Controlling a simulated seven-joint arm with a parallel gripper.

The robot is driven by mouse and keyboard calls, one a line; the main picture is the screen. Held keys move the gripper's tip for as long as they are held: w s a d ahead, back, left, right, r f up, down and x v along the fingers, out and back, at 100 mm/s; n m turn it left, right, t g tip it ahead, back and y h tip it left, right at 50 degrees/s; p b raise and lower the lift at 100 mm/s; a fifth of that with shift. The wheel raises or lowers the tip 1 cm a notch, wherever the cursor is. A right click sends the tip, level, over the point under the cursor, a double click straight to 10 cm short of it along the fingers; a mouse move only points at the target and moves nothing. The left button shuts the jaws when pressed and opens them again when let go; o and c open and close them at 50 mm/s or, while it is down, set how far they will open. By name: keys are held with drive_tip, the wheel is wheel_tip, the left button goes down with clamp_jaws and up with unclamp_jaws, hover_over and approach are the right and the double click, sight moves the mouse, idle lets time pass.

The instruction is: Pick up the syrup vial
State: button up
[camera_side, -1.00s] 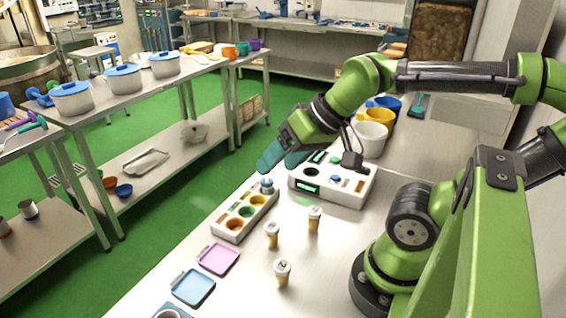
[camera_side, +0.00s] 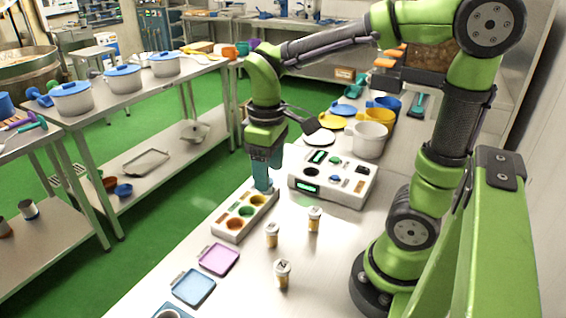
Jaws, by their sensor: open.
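Three small vials with pale caps and amber lower parts stand upright on the steel table: one at the back right (camera_side: 314,218), one to its left (camera_side: 272,235) and one nearer the front (camera_side: 282,272). I cannot tell from their look which is the syrup vial. A white rack (camera_side: 229,233) with orange, green and yellow wells lies to their left. My gripper (camera_side: 263,186), with teal fingers, points down over the rack's far end. It is open; the blue-topped piece at that end is mostly hidden by the fingers, so I cannot tell if they touch it.
A white device (camera_side: 340,197) with a green display stands right of the rack. A pink tray (camera_side: 218,259) and a blue tray (camera_side: 193,287) lie in front. Cups and plates, including a white cup (camera_side: 368,141), stand behind. The table's front middle is clear.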

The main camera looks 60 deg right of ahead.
sight(271, 226)
wheel_tip(271, 226, down, 17)
drive_tip(key=shift+r, duration=0.2)
drive_tip(key=c, duration=1.1)
